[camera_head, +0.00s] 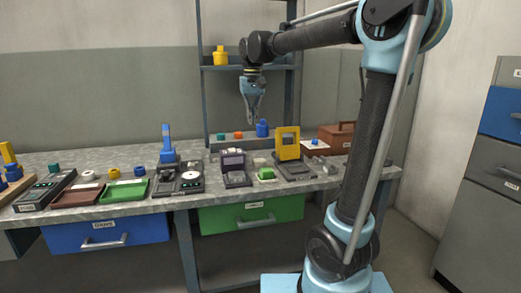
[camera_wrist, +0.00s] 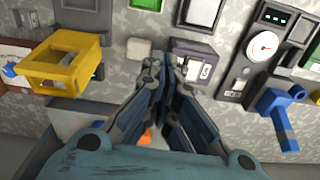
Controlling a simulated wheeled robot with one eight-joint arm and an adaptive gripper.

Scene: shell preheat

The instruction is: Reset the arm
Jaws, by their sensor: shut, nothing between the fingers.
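My gripper (camera_head: 253,117) hangs from my arm above the back of the workbench (camera_head: 140,204), pointing down. Its fingers are shut with nothing between them. In the wrist view my gripper (camera_wrist: 165,92) shows closed fingers over the bench top. Below it is a dark device with a purplish top (camera_head: 233,160), which also shows past the fingertips in the wrist view (camera_wrist: 195,52). The gripper touches nothing that I can see.
A yellow-framed device (camera_head: 287,143) stands right of the gripper, and a device with a blue lever (camera_head: 167,140) stands left. A shelf unit (camera_head: 203,100) rises behind. Blue (camera_head: 105,233) and green (camera_head: 250,214) drawers are shut below. A brown toolbox (camera_head: 336,137) sits at right.

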